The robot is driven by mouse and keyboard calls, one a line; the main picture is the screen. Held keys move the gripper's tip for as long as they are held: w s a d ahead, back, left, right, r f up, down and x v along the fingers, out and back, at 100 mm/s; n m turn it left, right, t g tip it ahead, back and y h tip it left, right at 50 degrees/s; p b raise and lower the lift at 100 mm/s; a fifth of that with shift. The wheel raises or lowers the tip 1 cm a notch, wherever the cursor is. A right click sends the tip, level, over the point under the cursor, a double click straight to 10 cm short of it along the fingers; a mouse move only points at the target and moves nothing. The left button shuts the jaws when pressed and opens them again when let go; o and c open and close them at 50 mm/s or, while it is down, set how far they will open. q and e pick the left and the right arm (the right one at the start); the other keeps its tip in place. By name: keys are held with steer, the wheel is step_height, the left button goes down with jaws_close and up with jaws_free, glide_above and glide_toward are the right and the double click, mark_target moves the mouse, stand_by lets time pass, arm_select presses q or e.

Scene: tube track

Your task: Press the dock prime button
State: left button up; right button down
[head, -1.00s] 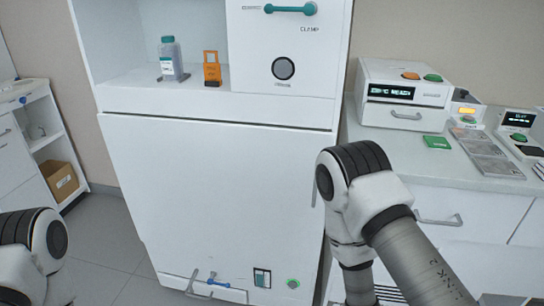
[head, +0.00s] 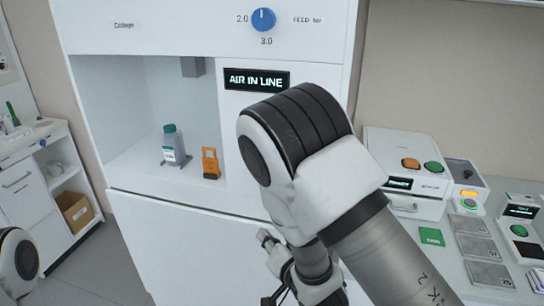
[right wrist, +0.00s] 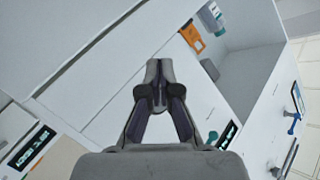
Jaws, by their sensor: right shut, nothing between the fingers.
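The white dock cabinet (head: 160,215) fills the middle of the head view, with a lit "AIR IN LINE" display (head: 257,79). My right arm covers the panel below this display, and I cannot make out the dock prime button there. My right gripper (head: 266,240) is low in front of the cabinet, partly behind my own arm. In the right wrist view its fingertips (right wrist: 158,68) are shut and empty, over plain white surface. I cannot tell whether they touch it. My left gripper is out of view.
A grey bottle (head: 173,145) and an orange stand (head: 210,163) sit in the cabinet's alcove. A blue knob (head: 263,19) is above the display. On the right counter are a white box with orange and green buttons (head: 410,163), a green card (head: 431,236) and grey plates.

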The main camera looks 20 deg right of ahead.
step_height(320, 180, up, 7)
steer(key=a+p, duration=0.1)
steer(key=p, duration=0.1)
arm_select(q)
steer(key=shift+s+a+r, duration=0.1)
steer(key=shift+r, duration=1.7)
arm_select(e)
steer(key=w+d, duration=0.5)
steer(key=w, duration=0.2)
steer(key=shift+w+t, duration=0.3)
steer(key=shift+w, duration=0.05)
steer(key=shift+d, duration=0.1)
steer(key=shift+w+d, duration=0.2)
steer(key=shift+w, duration=0.15)
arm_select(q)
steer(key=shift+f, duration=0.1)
arm_select(e)
steer(key=shift+w+d, duration=0.25)
steer(key=shift+w, duration=0.15)
steer(key=shift+s+a, duration=0.1)
steer(key=shift+s, duration=0.05)
arm_select(q)
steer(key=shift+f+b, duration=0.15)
steer(key=shift+b, duration=0.25)
arm_select(e)
steer(key=shift+s+a, duration=0.45)
steer(key=shift+s, duration=0.2)
